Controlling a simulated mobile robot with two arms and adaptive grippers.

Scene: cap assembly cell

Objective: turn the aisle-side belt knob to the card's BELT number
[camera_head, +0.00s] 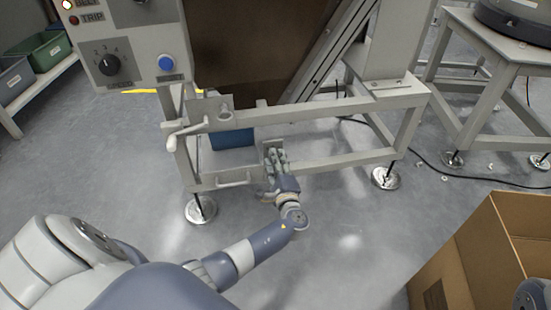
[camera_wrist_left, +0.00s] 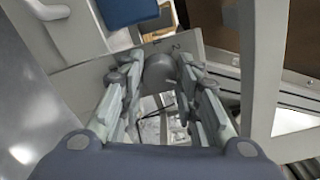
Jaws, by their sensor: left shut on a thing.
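My left gripper (camera_head: 273,155) reaches low on the machine's front frame. In the left wrist view its fingers (camera_wrist_left: 160,88) are closed around a rounded grey knob-like piece (camera_wrist_left: 160,68) in front of a pale plate. In the head view the fingers hide most of this piece. A black rotary knob (camera_head: 109,64) with a number scale, with 2, 3 and 4 readable, is on the grey control panel (camera_head: 134,42) at upper left, away from the gripper. The panel has BELT and TRIP labels; the BELT lamp (camera_head: 67,4) is lit. I see no card with a BELT number.
A blue button (camera_head: 166,62) is beside the black knob. A lever handle (camera_head: 187,134) sticks out left of my gripper. A blue box (camera_head: 232,138) is behind the frame. An open cardboard box (camera_head: 480,256) stands at lower right. The floor between is clear.

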